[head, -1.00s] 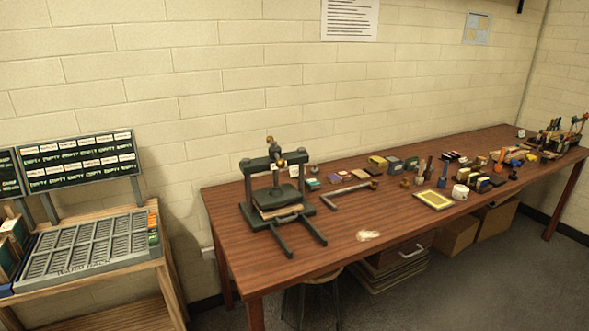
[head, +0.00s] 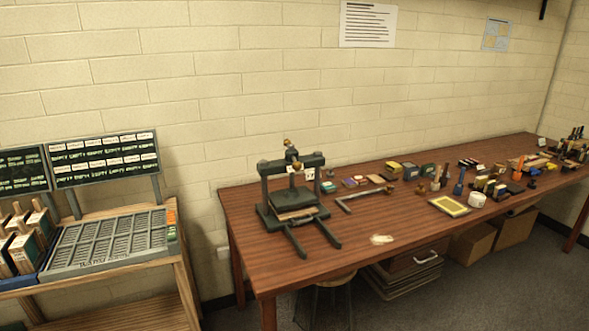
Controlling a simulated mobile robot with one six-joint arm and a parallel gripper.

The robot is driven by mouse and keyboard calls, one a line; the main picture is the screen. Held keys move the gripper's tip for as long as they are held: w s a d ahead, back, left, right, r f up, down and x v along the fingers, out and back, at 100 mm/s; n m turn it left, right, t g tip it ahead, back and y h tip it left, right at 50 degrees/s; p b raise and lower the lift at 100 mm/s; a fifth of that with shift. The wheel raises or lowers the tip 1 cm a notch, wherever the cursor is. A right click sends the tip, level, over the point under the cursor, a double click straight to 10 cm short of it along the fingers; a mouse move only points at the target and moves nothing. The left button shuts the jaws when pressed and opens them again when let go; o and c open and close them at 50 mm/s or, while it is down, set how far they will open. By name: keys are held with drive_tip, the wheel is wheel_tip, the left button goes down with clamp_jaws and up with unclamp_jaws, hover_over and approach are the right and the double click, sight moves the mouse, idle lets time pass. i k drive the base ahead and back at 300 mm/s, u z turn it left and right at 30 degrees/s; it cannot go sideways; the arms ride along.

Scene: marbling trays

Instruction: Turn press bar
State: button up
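A dark grey press (head: 264,188) stands upright at the left part of the long wooden table, in the middle of the head view. Its press bar (head: 292,153) sits at the top centre of the frame. The bar looks short from here, with a brass-coloured knob at each end, one high at the back and one lower in front. Below it a dark plate (head: 291,197) rests over a light stack on the press bed. Two legs stick out from the press toward the front. My gripper is not in view, and nothing touches the press bar.
An L-shaped metal rod (head: 364,196) and a pale spill (head: 381,239) lie right of the press on the table (head: 420,233). A yellow-framed tray (head: 450,206) and small tools crowd farther right. A stool (head: 325,285) stands below. A type case (head: 112,243) stands left.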

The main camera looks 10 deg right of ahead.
sight(291, 156)
drive_tip(key=u, duration=0.05)
drive_tip(key=i, duration=0.9)
drive_tip(key=z, duration=0.05)
